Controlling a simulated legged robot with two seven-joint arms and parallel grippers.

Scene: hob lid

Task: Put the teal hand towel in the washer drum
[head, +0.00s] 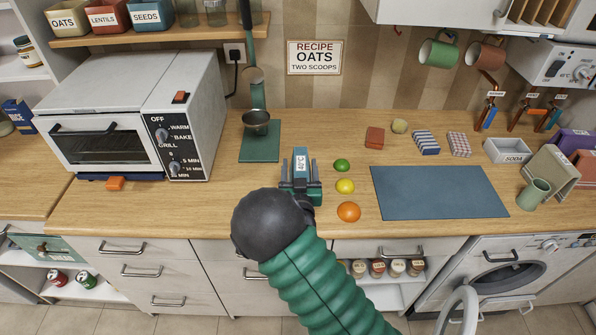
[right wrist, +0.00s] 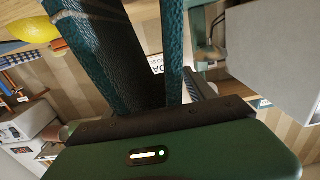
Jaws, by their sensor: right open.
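My right gripper (head: 300,172) is over the counter's front middle, its fingers pointing to the back wall. It is open; its two fingers also show in the right wrist view (right wrist: 135,50). A small light-blue piece labelled 40°C (head: 300,160) shows between the fingertips. I cannot tell whether it is part of the teal hand towel, or whether the fingers touch it. The washer (head: 545,262) stands under the counter at the lower right. Its round door (head: 460,312) hangs open to the left, and the drum opening (head: 500,285) shows dark. My left gripper is out of view.
A lemon (head: 345,186), a lime (head: 342,165) and an orange (head: 349,211) lie just right of my gripper. A slate-blue mat (head: 440,192) lies bare beyond them.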

